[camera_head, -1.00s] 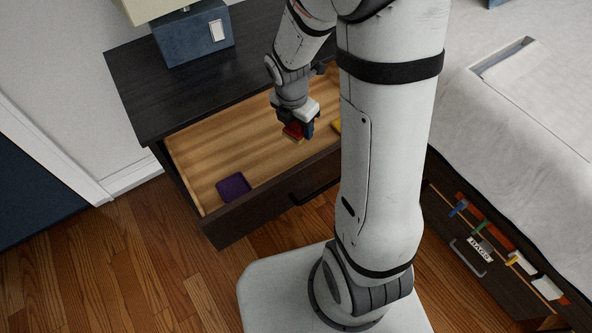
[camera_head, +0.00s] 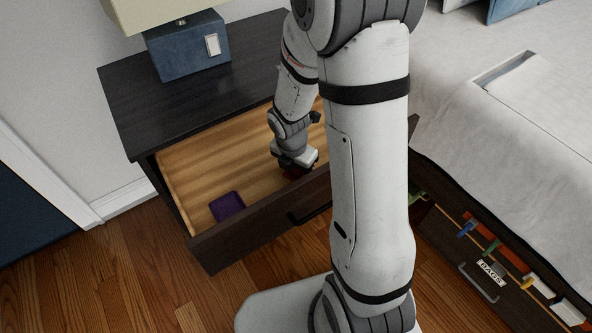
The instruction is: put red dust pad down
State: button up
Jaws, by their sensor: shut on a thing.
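Most of the pad and the fingertips are hidden by the gripper body and shadow. I cannot tell whether the pad touches the drawer floor.
A purple pad (camera_head: 227,206) lies in the drawer's front left corner. The drawer floor between it and my gripper is bare. A blue lamp base (camera_head: 188,50) stands on the dark nightstand (camera_head: 130,100). A bed (camera_head: 510,150) is on the right.

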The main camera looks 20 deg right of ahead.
aim_at(293, 176)
jog(key=shift+f, duration=0.1)
jog(key=o, duration=1)
notch_tip(293, 176, up, 12)
jog(key=s+a+p, duration=0.1)
jog(key=p, duration=0.4)
jog(key=s+r+m, duration=0.3)
jog(key=s+m, duration=0.1)
jog(key=m, duration=0.4)
jog(key=s+r+m+y, duration=0.1)
jog(key=s+r+m, duration=0.3)
jog(key=m, duration=0.5)
jog(key=s+r+m, duration=0.4)
jog(key=s+m, duration=0.1)
jog(key=m, duration=0.4)
jog(key=shift+s+d, duration=0.15)
jog(key=shift+d, duration=0.1)
